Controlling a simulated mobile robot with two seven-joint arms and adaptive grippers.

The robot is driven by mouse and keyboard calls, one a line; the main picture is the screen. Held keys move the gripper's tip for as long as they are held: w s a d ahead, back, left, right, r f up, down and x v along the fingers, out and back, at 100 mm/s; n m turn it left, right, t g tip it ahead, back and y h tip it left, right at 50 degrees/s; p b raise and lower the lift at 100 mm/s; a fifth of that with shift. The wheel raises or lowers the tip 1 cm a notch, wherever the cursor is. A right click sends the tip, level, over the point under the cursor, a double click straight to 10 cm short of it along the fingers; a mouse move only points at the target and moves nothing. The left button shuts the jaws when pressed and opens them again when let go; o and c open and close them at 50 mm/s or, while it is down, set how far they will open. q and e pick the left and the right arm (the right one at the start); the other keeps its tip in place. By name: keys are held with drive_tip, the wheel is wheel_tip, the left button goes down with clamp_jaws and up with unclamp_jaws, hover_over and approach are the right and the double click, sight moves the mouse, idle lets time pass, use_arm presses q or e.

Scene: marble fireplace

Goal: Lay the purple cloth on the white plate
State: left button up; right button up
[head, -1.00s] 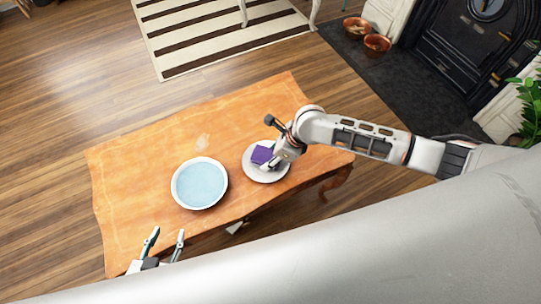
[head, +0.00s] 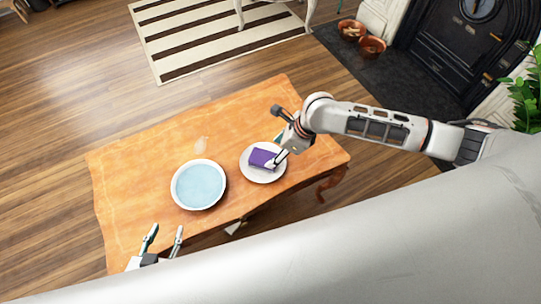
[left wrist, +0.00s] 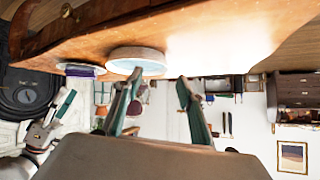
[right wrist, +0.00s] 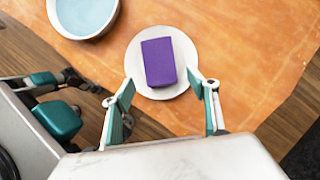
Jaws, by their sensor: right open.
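The purple cloth (head: 262,158) is a small folded rectangle lying on the white plate (head: 250,174), with plate rim showing around it. In the right wrist view the cloth (right wrist: 158,62) lies flat on the plate (right wrist: 135,55). My right gripper (head: 280,153) is beside the cloth at the plate's right side. Its fingers (right wrist: 168,95) are spread apart with nothing between them. My left gripper (head: 164,240) is open and empty at the table's near left edge. Its spread fingers also show in the left wrist view (left wrist: 158,80).
A bowl of pale blue liquid (head: 199,186) stands left of the plate on the wooden table (head: 130,180). The far part of the tabletop is clear.

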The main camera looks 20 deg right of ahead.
drive_tip(key=w+v, duration=0.1)
drive_tip(key=v, duration=0.3)
drive_tip(key=s+a+m+t+y, duration=0.25)
drive_tip(key=a+m, duration=0.25)
drive_tip(key=m, duration=0.6)
drive_tip(key=s+a+m+t+y, duration=0.15)
drive_tip(key=s+a+m, duration=0.3)
drive_tip(key=m, duration=0.65)
use_arm(q)
drive_tip(key=shift+s+d+r+p, duration=0.15)
drive_tip(key=shift+s+d+p, duration=0.05)
drive_tip(key=shift+s+p, duration=0.2)
use_arm(e)
drive_tip(key=s+d+f+m+t+h, duration=0.2)
drive_tip(key=d+m, duration=0.4)
drive_tip(key=m, duration=0.4)
drive_tip(key=s+d+f+m+t+h, duration=0.1)
drive_tip(key=s+d+m+t+h, duration=0.1)
drive_tip(key=s+d+m, duration=0.5)
drive_tip(key=m+h, duration=0.1)
drive_tip(key=m, duration=0.2)
drive_tip(key=shift+s+d+f+m+h, duration=0.3)
drive_tip(key=shift+d+f+h, duration=0.05)
drive_tip(key=shift+f+h, duration=0.05)
